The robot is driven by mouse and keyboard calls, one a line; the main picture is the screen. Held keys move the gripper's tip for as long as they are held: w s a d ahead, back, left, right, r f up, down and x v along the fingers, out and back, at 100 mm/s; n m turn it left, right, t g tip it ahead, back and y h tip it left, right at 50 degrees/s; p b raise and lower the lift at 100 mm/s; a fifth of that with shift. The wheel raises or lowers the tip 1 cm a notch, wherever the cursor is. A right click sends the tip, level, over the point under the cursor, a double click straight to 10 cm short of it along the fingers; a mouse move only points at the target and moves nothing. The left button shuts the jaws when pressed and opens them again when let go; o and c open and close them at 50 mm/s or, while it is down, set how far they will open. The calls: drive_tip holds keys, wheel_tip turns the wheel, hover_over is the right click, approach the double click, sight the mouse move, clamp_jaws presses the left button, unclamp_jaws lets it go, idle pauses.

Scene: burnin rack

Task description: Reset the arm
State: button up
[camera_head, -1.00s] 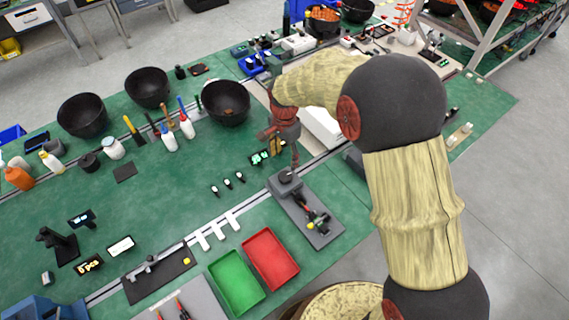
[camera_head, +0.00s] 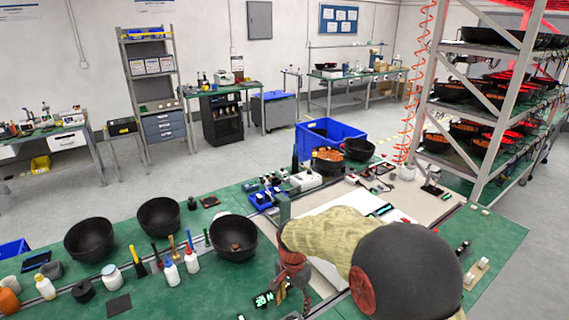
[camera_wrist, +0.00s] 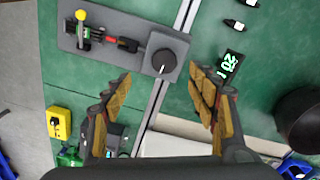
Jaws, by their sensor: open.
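My gripper (camera_head: 290,278) hangs over the green workbench in the head view, at the end of my arm, which reaches in from the lower right. In the wrist view my gripper (camera_wrist: 160,105) has its two ridged, yellow-brown fingers wide apart, with nothing between them. Below it is a grey fixture plate (camera_wrist: 78,42) with a black round knob (camera_wrist: 163,62) and a yellow-tipped toggle clamp (camera_wrist: 82,20). The fixture is out of sight in the head view.
A small display (camera_wrist: 230,66) with lit green digits lies right of the fixture. Black bowls (camera_head: 90,240) (camera_head: 232,237) and several bottles stand on the bench's left. A blue bin (camera_head: 330,132) stands behind. A metal rack (camera_head: 480,110) with red-lit bowls rises at the right.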

drive_tip(key=s+d+r+n+t+b, duration=0.1)
drive_tip(key=s+d+r+n+t, duration=0.1)
drive_tip(key=s+d+r, duration=0.3)
drive_tip(key=s+d+r+n+t+b, duration=0.2)
drive_tip(key=s+d+r, duration=0.4)
drive_tip(key=s, duration=0.6)
drive_tip(key=s+d+r+n+t+b, duration=0.1)
drive_tip(key=s+d+r+n, duration=0.2)
drive_tip(key=s+d+r, duration=0.2)
drive_tip(key=s+r, duration=0.3)
drive_tip(key=s, duration=0.1)
drive_tip(key=shift+d+t+b, duration=0.25)
drive_tip(key=shift+t+b, duration=0.15)
drive_tip(key=shift+s+f, duration=0.1)
drive_tip(key=shift+f, duration=0.05)
